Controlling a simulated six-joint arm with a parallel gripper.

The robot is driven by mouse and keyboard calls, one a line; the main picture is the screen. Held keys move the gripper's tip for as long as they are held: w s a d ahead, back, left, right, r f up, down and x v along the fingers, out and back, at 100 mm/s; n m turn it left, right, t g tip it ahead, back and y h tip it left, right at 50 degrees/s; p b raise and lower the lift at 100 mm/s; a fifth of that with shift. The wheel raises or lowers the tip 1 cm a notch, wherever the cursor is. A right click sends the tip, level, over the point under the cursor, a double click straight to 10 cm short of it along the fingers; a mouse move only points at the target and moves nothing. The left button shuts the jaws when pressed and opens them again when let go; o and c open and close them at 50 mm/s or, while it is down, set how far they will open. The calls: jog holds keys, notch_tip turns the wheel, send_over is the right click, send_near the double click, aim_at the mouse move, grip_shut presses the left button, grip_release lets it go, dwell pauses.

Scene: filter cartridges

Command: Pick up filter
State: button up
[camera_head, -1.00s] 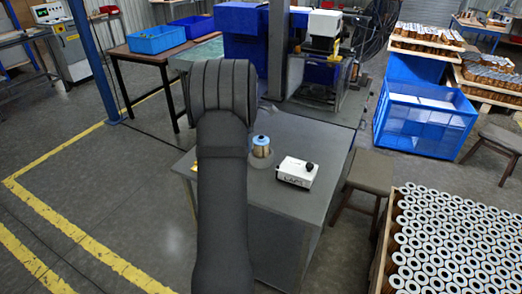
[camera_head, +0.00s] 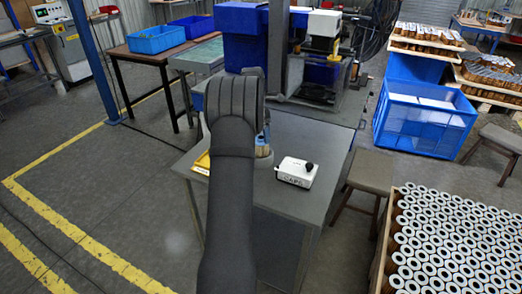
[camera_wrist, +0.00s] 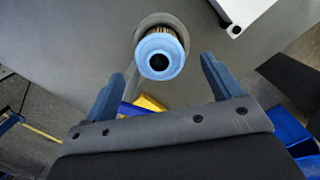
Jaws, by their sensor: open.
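The filter (camera_wrist: 160,55) has a light blue ring-shaped top with a dark centre hole and a pleated tan body. In the wrist view it stands in a grey round holder (camera_wrist: 141,27) on the grey table. My gripper (camera_wrist: 165,72) is open and empty, its two blue fingers apart, with the filter's top ahead of the gap between them. I cannot tell the distance left between them. In the head view my dark arm partly hides the filter (camera_head: 262,147) and its holder, and the fingers are mostly hidden.
A yellow item (camera_head: 203,162) lies at the table's left edge. A crate of many filters (camera_head: 385,255) and a stool (camera_head: 370,172) are to the right.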

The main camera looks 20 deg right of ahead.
jog(key=shift+w+d+f, duration=0.1)
jog(key=shift+d+f, duration=0.15)
jog(key=shift+f, duration=1.5)
jog(key=shift+d+f, duration=0.2)
jog(key=shift+f, duration=1.5)
jog(key=c, duration=1.2)
jog(key=shift+r, duration=0.15)
